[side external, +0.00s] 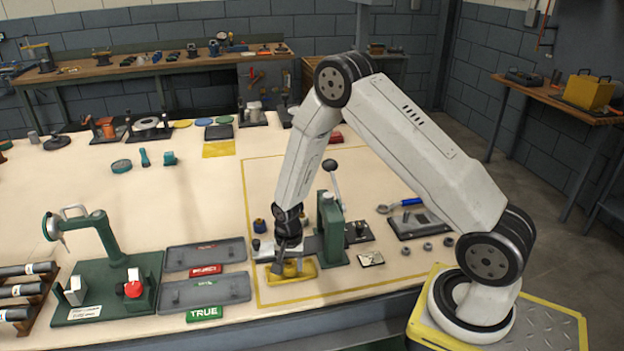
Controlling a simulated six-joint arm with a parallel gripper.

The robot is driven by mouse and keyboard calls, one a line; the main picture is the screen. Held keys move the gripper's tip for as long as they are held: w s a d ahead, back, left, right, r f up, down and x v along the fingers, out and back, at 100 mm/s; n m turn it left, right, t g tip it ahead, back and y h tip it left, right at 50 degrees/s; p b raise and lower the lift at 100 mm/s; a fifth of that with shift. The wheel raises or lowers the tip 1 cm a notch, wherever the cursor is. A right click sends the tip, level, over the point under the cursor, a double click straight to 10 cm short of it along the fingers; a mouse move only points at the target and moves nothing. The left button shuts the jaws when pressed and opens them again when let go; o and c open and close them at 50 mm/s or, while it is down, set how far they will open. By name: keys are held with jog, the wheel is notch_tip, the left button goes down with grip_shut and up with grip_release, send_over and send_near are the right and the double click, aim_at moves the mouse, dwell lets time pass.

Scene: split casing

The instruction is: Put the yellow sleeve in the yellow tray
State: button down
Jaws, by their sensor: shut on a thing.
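My gripper (287,265) points down at the yellow tray (305,273), at the front of the marked work area. Its fingers are low, at or just above the tray. The gripper is shut on a small yellow thing, which I take to be the yellow sleeve; it is mostly hidden by the fingers and blends with the tray's colour. I cannot tell whether the sleeve touches the tray floor.
A green hand press (331,228) stands close right of my gripper. Two grey trays (205,292) lie to the left, beside a green gauge stand (118,270). A small plate (370,259) and several rings (427,246) lie right.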

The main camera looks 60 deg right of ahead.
aim_at(291, 264)
jog(key=shift+f, duration=0.1)
jog(key=shift+c, duration=0.7)
grip_release()
notch_tip(291, 264, up, 12)
dwell(0.4)
dwell(0.5)
jog(key=s+a+r+n+t, duration=0.1)
jog(key=s+a+r+n, duration=0.2)
jog(key=s+n, duration=0.3)
jog(key=s+a+r+n+t, duration=0.1)
jog(key=s+a+r+n, duration=0.3)
jog(key=s+n, duration=0.2)
jog(key=shift+s+r+n+t, duration=0.15)
jog(key=shift+r+n+t, duration=0.1)
jog(key=shift+n+t, duration=0.05)
